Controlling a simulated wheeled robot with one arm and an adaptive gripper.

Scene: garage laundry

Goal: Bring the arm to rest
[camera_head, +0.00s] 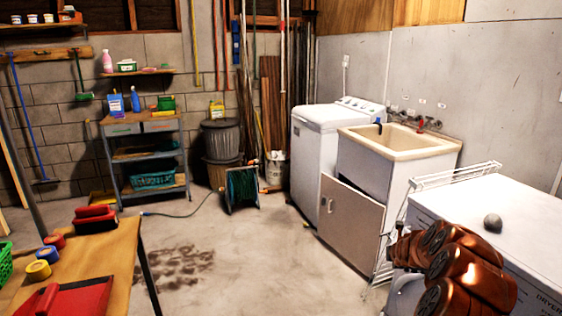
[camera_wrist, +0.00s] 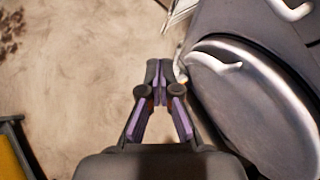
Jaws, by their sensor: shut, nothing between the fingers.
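My gripper (camera_wrist: 158,80) is shut and empty in the wrist view, its two dark fingers with purple inner sides meeting at the tips. It points down over the bare concrete floor, and the dryer's round door is just to its right in the picture. Whether the fingers touch the door cannot be told. In the head view my copper-coloured arm (camera_head: 465,270) is folded in the lower right, in front of the white dryer. My gripper's fingers cannot be made out there.
The white dryer (camera_head: 530,220) has a grey ball (camera_head: 493,223) on top and a white wire rack (camera_head: 450,177) beside it. A workbench (camera_head: 110,245) with red items stands at left. The floor (camera_head: 250,270) between is open. A sink cabinet (camera_head: 352,222) stands behind.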

